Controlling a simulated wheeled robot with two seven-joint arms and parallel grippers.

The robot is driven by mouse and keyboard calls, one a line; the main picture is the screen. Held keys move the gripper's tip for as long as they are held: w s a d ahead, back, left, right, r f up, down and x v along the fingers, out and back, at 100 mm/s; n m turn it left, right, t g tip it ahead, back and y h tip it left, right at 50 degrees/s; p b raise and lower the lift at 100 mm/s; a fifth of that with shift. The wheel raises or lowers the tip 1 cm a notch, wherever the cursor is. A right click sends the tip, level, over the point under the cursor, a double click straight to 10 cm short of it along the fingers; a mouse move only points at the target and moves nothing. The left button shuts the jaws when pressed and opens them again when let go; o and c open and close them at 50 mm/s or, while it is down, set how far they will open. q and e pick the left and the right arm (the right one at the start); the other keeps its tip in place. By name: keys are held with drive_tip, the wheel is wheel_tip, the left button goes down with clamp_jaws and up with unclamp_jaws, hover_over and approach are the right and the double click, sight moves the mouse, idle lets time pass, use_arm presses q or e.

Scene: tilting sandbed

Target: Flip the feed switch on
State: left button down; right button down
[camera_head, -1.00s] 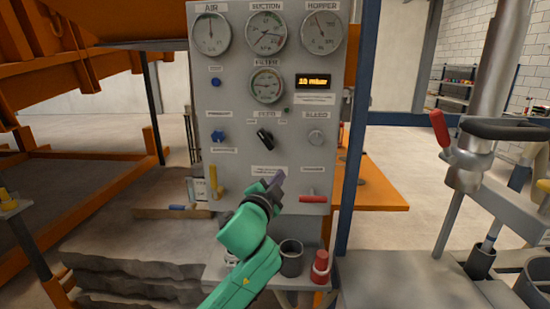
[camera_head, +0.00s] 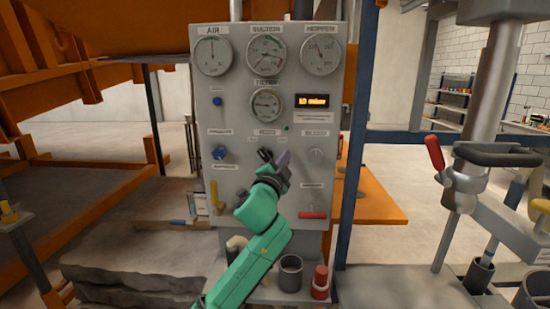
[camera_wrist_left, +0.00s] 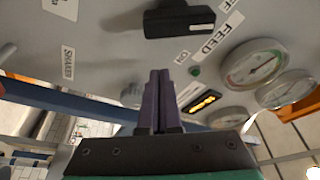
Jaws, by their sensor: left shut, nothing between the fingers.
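The feed switch (camera_head: 265,155) is a black bar-shaped knob in the middle of the grey panel (camera_head: 240,115), under its FEED label. In the head view it is tilted with its upper end to the left, and my gripper partly covers it. In the left wrist view the black switch (camera_wrist_left: 180,22) lies just beyond the fingertips. My left gripper (camera_head: 282,160) is shut and empty, just right of the switch. Its two purple fingers (camera_wrist_left: 160,76) are together in the left wrist view. I cannot tell whether they touch the switch. My right gripper is not in view.
A blue knob (camera_head: 219,153) is left of the switch and a grey bleed knob (camera_head: 316,154) right. Below are a yellow handle (camera_head: 214,197) and a red handle (camera_head: 313,215). Gauges and a lit display (camera_head: 312,101) sit above. A dark cup (camera_head: 291,274) stands below the panel.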

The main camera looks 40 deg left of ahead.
sight(266, 157)
use_arm(q)
drive_tip(key=shift+w+a+r, duration=0.1)
drive_tip(key=shift+w+a, duration=0.3)
drive_tip(key=shift+w, duration=0.15)
drive_tip(key=shift+s+a+f+p, duration=0.5)
drive_tip(key=shift+s+a+f, duration=0.6)
drive_tip(key=shift+a, duration=0.05)
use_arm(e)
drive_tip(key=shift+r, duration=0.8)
use_arm(q)
drive_tip(key=shift+w+d, duration=0.1)
drive_tip(key=shift+w, duration=0.05)
